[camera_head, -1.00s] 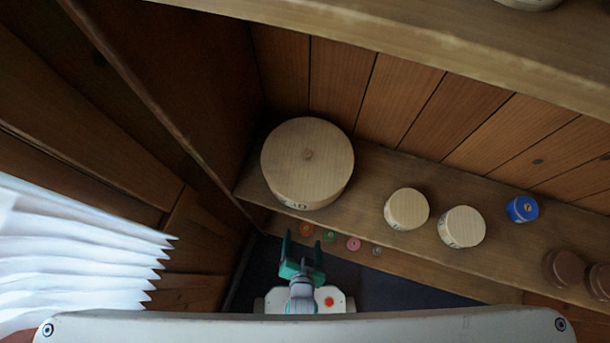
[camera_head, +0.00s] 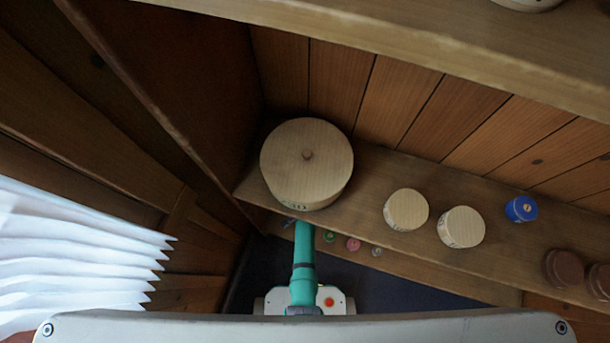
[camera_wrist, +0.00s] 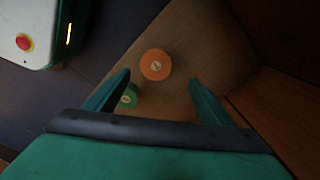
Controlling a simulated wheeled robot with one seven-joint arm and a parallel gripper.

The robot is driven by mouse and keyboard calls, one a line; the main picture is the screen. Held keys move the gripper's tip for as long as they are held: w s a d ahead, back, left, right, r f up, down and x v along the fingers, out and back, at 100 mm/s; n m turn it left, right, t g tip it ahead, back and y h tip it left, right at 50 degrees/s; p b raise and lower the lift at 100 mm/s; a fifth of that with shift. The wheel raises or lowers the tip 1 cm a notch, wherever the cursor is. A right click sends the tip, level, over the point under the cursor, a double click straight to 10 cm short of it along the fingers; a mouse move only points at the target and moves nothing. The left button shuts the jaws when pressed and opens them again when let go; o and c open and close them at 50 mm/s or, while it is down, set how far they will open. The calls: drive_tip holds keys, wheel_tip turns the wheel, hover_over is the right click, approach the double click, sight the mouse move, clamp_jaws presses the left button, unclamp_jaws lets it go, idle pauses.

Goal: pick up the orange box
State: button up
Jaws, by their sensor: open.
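The orange box (camera_wrist: 157,65) is a small round orange container with a pale label on top. In the wrist view it stands on a lower wooden shelf, a little beyond and between my gripper's fingertips. My gripper (camera_wrist: 160,82) is open, with nothing between its green fingers. In the head view my arm reaches under the upper shelf, and the orange box is hidden there. The gripper is mostly hidden as well.
A small green round box (camera_wrist: 128,97) stands close to the left finger. Pink (camera_head: 353,244) and grey (camera_head: 377,252) round boxes stand farther right. A large round wooden box (camera_head: 307,165) stands on the shelf above. A wooden side wall (camera_wrist: 275,45) is at right in the wrist view.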

drive_tip(key=f, duration=0.3)
drive_tip(key=shift+d+f, duration=0.3)
drive_tip(key=shift+f, duration=0.05)
drive_tip(key=shift+s+a+f, duration=0.1)
drive_tip(key=shift+f, duration=0.85)
drive_tip(key=shift+s+a+f, duration=0.1)
drive_tip(key=shift+s+f, duration=0.05)
drive_tip(key=shift+f, duration=0.6)
drive_tip(key=shift+s+a+f, duration=0.1)
drive_tip(key=shift+s+f, duration=0.05)
drive_tip(key=shift+f, duration=1.65)
drive_tip(key=shift+w, duration=0.1)
drive_tip(key=shift+c, duration=0.5)
drive_tip(key=c, duration=1)
drive_tip(key=shift+d, duration=0.1)
